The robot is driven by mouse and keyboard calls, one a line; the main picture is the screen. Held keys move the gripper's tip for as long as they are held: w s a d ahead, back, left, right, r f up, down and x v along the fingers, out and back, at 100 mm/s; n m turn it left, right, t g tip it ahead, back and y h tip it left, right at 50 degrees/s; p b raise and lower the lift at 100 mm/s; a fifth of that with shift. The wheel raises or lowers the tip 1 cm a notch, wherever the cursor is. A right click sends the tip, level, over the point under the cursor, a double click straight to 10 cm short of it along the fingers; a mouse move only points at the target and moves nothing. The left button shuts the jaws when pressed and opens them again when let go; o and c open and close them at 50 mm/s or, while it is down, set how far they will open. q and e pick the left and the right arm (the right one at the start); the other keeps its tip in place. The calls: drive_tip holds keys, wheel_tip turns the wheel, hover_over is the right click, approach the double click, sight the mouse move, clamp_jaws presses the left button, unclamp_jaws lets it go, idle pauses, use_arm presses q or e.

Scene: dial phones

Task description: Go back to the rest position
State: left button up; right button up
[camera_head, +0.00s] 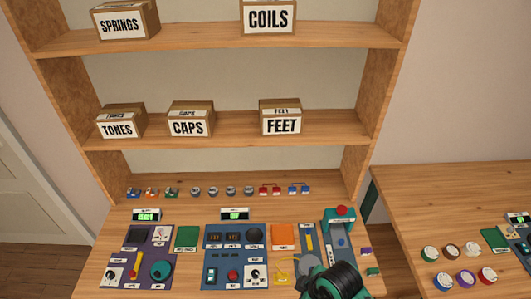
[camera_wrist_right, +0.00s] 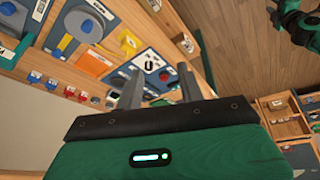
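My right gripper (camera_wrist_right: 157,92) shows in the right wrist view with its two grey fingers apart and nothing between them. The fingers overlap the panel with a red button in that picture; how far above the table they are I cannot tell. In the head view a black and green part of my arm (camera_head: 333,282) covers the lower right of the worktable, and no fingers show there. My left gripper does not show clearly in either view. A green and black arm part of mine (camera_wrist_right: 292,18) shows at the top right of the wrist view.
The worktable (camera_head: 185,215) holds several panels with dials and switches, a green block (camera_head: 186,238) and an orange block (camera_head: 283,235). A row of small caps stands at its back. Labelled boxes stand on shelves above. A side table (camera_head: 440,190) at right holds several round knobs.

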drive_tip(key=s+d+r+m+t+h, duration=0.1)
drive_tip(key=s+d+r+m+h, duration=0.25)
drive_tip(key=s+d+m, duration=0.8)
wheel_tip(320, 180, down, 36)
drive_tip(key=d+g+b, duration=0.1)
drive_tip(key=d+b, duration=0.1)
drive_tip(key=b, duration=0.5)
drive_tip(key=s+d+f+b, duration=0.1)
drive_tip(key=s+f+b, duration=0.1)
drive_tip(key=s+f, duration=0.7)
drive_tip(key=s+d+f+n+g+b, duration=0.1)
drive_tip(key=s+d+f+b, duration=0.1)
drive_tip(key=s+f, duration=0.7)
wheel_tip(320, 180, down, 8)
drive_tip(key=shift+s+d+f+g+b, duration=0.15)
drive_tip(key=shift+s+g+b, duration=0.2)
drive_tip(key=shift+b, duration=0.4)
